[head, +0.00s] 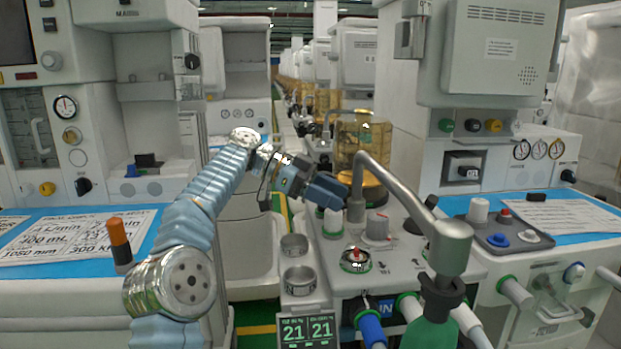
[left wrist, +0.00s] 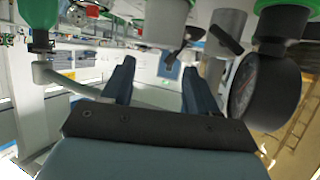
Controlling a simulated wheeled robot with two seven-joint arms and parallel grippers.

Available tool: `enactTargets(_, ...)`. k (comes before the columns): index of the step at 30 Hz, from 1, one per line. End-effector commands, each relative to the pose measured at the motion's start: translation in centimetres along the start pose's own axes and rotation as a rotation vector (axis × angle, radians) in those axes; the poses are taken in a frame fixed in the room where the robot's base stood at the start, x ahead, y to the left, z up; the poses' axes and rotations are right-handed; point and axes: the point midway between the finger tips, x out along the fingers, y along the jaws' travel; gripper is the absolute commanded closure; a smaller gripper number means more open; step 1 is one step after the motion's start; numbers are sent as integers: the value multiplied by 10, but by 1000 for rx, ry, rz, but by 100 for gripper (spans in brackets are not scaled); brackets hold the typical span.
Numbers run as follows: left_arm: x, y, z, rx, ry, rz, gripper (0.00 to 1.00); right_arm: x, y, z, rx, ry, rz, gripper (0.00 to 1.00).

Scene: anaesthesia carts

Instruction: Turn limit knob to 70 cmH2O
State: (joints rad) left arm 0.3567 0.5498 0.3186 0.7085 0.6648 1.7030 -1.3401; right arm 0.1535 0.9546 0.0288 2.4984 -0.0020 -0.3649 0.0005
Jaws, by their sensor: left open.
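A grey knob (head: 377,226) stands on the light panel of the middle cart, right of a bent metal pipe; I cannot read its scale, nor tell for sure that it is the limit knob. A pale knob with a green ring (head: 332,222) stands left of the pipe. My left gripper (head: 338,191) is above the panel's back left part, pointing right, apart from the grey knob. In the left wrist view its two dark fingers (left wrist: 158,88) are spread with nothing between them. That view also shows a grey cylindrical part (left wrist: 226,32) near the top. My right gripper is out of view.
The bent metal pipe (head: 408,192) arches over the panel close to my left gripper. A red-topped button (head: 356,260) is in front. A yellow canister (head: 362,140) stands behind. A round gauge (left wrist: 268,88) is beside the fingers in the left wrist view. Two metal cups (head: 298,280) sit left.

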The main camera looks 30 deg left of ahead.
Motion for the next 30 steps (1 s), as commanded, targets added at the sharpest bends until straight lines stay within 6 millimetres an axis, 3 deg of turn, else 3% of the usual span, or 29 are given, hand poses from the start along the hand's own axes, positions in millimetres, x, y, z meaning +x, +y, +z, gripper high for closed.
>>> enactTargets(3,-30,-1,-4,-1,1,-4,41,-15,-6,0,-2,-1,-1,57)
enactTargets(9,-58,0,-3,1,0,0,41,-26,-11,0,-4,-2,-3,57)
enactTargets(30,-63,0,0,1,0,1,41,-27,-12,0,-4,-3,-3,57)
